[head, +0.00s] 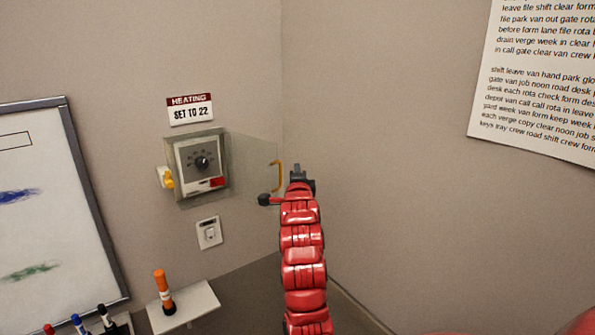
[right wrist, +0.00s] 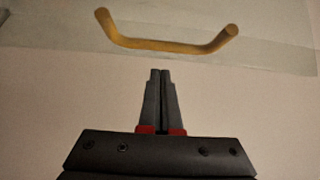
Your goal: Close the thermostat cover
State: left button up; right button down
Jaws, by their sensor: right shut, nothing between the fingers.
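The thermostat (head: 201,164) is a pale box with a dark dial on the left wall. Its clear cover (head: 253,160) stands swung open to the right of it. A yellow-brown handle (head: 278,176) sits at the cover's free edge; it also shows large in the right wrist view (right wrist: 165,45). My right gripper (head: 296,170) is shut and empty, just right of the handle in the head view. In the right wrist view its fingertips (right wrist: 160,72) are below the handle in the picture, apart from it. My left gripper is not in view.
A "HEATING SET TO 22" sign (head: 190,109) is above the thermostat and a wall switch (head: 209,232) below. A whiteboard (head: 50,200) is at left, a printed sheet (head: 535,80) at right. The wall right of the gripper is clear.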

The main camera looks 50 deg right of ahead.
aim_at(260, 170)
jog(key=a, duration=0.1)
jog(key=a+p, duration=0.2)
jog(key=a, duration=0.1)
jog(key=shift+w, duration=0.25)
